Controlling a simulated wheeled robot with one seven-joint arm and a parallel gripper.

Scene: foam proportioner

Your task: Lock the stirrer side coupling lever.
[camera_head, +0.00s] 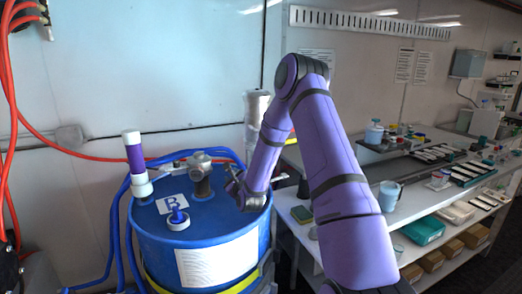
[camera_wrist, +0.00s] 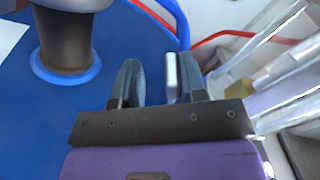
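My gripper (camera_wrist: 158,82) reaches down over the top of the blue drum (camera_head: 214,246), right of its grey metal fitting (camera_head: 201,178). In the wrist view its two dark fingers stand apart, with blue drum top showing in the gap. A narrow silver piece (camera_wrist: 171,76), possibly the coupling lever, lies against the inner side of the right finger and clear of the left one. I cannot tell whether it touches the finger. In the head view my gripper and wrist hide most of the coupling there, so the lever's position is unclear.
Blue and red hoses run behind. A pale upright cylinder (camera_head: 256,112) rises behind my arm. A white bench (camera_head: 345,200) with labware is at right.

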